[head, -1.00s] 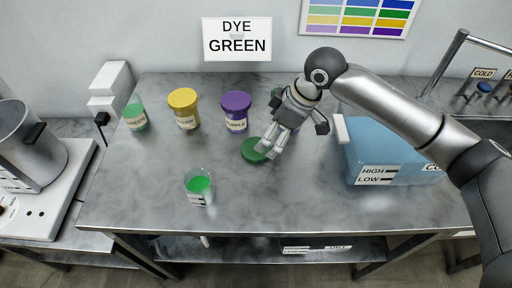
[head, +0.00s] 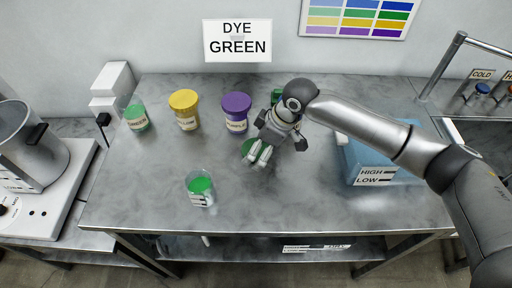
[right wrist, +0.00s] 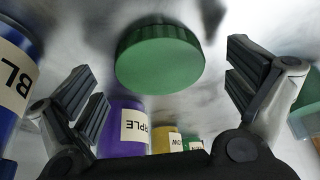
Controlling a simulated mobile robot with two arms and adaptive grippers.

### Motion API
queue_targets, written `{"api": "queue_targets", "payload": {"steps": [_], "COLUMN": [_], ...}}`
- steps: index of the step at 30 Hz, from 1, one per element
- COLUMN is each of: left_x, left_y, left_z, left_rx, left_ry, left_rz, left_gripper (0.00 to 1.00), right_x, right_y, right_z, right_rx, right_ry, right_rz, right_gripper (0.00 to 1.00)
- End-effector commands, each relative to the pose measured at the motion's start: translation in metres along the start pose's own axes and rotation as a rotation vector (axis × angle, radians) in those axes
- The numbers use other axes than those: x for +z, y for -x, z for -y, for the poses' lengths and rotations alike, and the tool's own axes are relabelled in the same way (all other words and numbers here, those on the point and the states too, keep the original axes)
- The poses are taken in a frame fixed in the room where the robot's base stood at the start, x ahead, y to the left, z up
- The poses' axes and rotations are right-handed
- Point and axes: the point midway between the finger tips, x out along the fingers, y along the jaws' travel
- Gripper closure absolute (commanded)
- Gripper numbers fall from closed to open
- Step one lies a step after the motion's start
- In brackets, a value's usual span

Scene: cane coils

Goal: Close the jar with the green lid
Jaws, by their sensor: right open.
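The green lid (head: 259,152) lies on the steel table, partly covered by my right gripper (head: 254,163) in the head view. In the right wrist view the lid (right wrist: 160,62) sits ahead of and between the two spread fingers, which are apart from it. The gripper is open and empty. The jar labelled green (head: 137,118) stands upright without a lid at the back left of the table, with green contents. It shows small and partly hidden in the right wrist view (right wrist: 193,144). My left gripper is not in view.
A blue jar (right wrist: 14,85) is close at the gripper's side. A blue basin (head: 380,155) is at right.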

Motion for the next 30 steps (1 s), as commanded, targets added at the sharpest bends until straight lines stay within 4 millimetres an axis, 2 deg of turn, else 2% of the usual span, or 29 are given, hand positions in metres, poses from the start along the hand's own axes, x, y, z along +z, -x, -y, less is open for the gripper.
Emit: {"api": "queue_targets", "payload": {"steps": [10,18,30], "left_x": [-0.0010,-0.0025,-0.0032], "left_y": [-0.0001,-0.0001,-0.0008], "left_z": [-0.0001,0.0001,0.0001], "left_rx": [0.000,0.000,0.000], "left_ry": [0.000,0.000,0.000], "left_rz": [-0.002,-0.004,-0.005], "left_gripper": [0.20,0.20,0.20], "right_x": [-0.0001,0.0000,-0.0005], "right_y": [-0.0007,-0.0005,0.0007], "right_z": [-0.0001,-0.0001,-0.0003], "right_rx": [0.001,0.000,0.001], "right_ry": [0.000,0.000,0.000], "right_rz": [-0.001,-0.001,-0.001], "right_gripper": [0.02,0.35,0.37]}}
